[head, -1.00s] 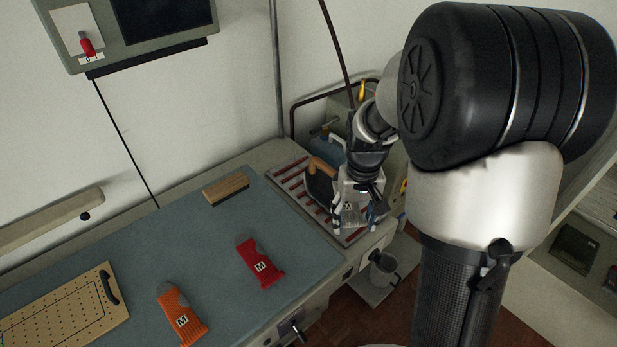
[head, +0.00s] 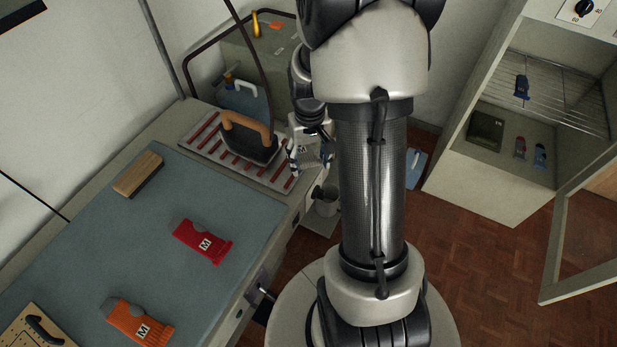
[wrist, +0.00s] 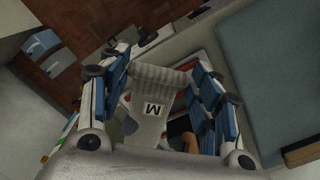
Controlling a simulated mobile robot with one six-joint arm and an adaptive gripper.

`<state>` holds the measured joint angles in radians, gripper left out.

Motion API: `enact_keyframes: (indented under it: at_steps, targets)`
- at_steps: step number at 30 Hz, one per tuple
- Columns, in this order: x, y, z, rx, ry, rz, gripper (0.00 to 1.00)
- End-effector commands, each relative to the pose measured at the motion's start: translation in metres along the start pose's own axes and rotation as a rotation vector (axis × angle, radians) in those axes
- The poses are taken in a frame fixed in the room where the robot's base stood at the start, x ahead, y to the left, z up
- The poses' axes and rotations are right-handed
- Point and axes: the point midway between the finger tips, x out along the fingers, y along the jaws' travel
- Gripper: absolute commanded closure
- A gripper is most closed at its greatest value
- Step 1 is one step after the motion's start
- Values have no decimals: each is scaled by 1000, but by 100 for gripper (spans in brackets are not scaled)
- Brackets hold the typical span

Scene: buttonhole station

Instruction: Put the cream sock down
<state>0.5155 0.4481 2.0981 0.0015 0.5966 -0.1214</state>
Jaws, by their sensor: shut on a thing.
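My gripper (head: 308,160) is shut on the cream sock (wrist: 152,103), a pale ribbed sock with a black M label. The sock hangs between the two blue-padded fingers, which show on both sides of it in the wrist view. In the head view the cream sock (head: 304,149) is at the right end of the red-striped iron rest (head: 199,137), beside the iron (head: 247,140). I cannot tell whether it touches the rest. My arm covers part of the gripper in the head view.
A red sock (head: 203,242), an orange sock (head: 140,322) and a wooden brush (head: 138,173) lie on the blue-grey mat (head: 95,230). Much of the mat is clear. At the right, an open cabinet (head: 490,215) holds several small socks.

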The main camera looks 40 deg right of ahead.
Motion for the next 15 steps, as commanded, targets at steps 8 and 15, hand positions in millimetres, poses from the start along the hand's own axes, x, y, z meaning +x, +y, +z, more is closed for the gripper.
enact_keyframes:
  at_steps: [8, 15]
  targets:
    - [30, 0, 0, 0, 1, 0, 58]
    - [63, 0, 0, 0, -1, 0, 58]
